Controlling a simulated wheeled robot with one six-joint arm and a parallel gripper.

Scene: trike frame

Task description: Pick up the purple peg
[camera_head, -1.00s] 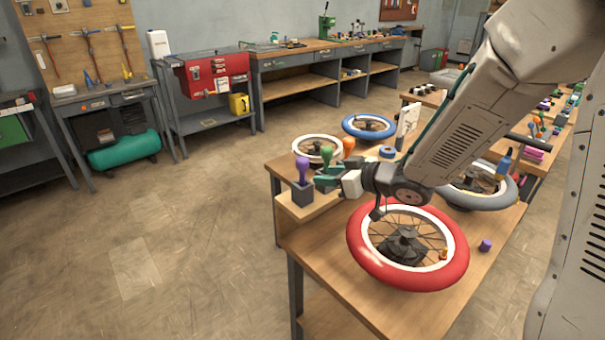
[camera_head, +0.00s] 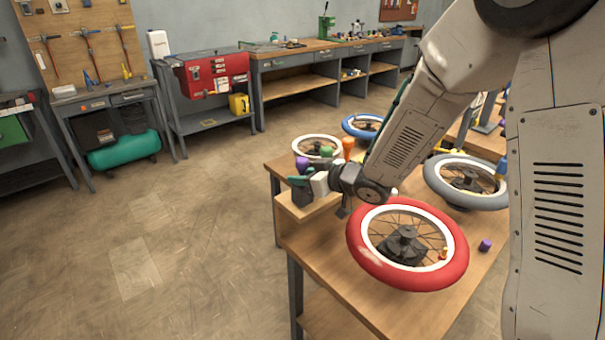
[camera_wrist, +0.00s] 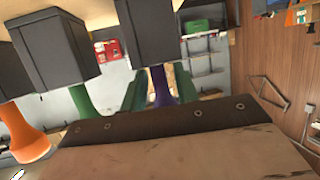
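The purple peg (camera_head: 302,164) stands in a dark block at the left end of the workbench, its knob showing above my gripper. In the wrist view the purple peg (camera_wrist: 161,88) is upside down in the picture, below its dark block (camera_wrist: 145,30). My gripper (camera_head: 298,183) is at the peg, with its green fingers (camera_wrist: 163,92) on either side of it. The fingers look open around the peg; firm contact is not visible. A green peg (camera_wrist: 82,100) and an orange peg (camera_wrist: 22,132) stand beside it in the wrist view.
A red-tyred wheel (camera_head: 360,250) lies on the bench below my arm. A white-rimmed wheel (camera_head: 318,137), a blue wheel (camera_head: 360,118) and a grey wheel (camera_head: 440,185) lie behind. A small purple piece (camera_head: 485,245) sits at the right. The floor to the left is clear.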

